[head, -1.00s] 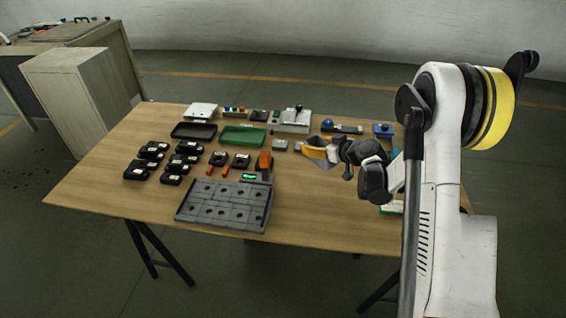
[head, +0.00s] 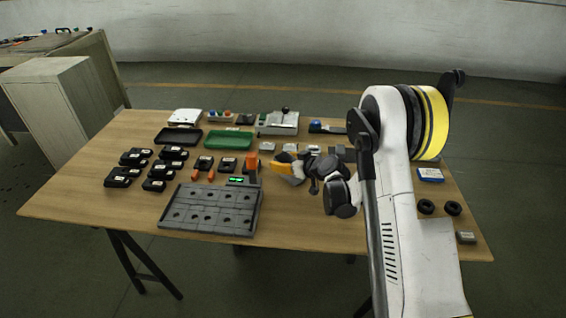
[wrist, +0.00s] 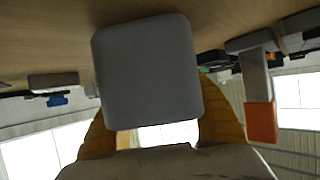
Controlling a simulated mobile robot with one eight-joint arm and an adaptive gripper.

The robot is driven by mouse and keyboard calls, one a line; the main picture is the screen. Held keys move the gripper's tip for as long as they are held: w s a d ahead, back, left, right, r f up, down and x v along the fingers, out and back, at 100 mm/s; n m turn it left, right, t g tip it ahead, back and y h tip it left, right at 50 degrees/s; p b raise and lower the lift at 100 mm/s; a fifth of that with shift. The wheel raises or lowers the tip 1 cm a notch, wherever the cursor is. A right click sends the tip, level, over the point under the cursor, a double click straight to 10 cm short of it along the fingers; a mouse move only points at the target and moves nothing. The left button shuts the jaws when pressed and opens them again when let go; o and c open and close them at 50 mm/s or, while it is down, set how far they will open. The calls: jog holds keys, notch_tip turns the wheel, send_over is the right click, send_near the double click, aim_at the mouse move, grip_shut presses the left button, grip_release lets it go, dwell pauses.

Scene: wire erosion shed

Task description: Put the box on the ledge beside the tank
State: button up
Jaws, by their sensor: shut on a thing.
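A smooth dark grey box (wrist: 148,72) fills the middle of the wrist view, between the yellow-orange fingers of my gripper (wrist: 160,132), which is shut on it. In the head view my gripper (head: 290,170) is over the wooden table, right of an upright orange part (head: 251,168). The held box is hard to make out there. It appears above the tabletop, but I cannot tell the exact gap. I cannot identify a tank or a ledge in either view.
On the table (head: 330,232) lie a grey plate with holes (head: 210,212), a green tray (head: 228,140), a black tray (head: 178,136) and several black devices (head: 125,172). Black rings (head: 426,207) and a blue box (head: 430,174) lie at right.

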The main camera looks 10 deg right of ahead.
jog(key=shift+f, duration=0.15)
jog(key=o, duration=1.2)
jog(key=shift+o, duration=0.2)
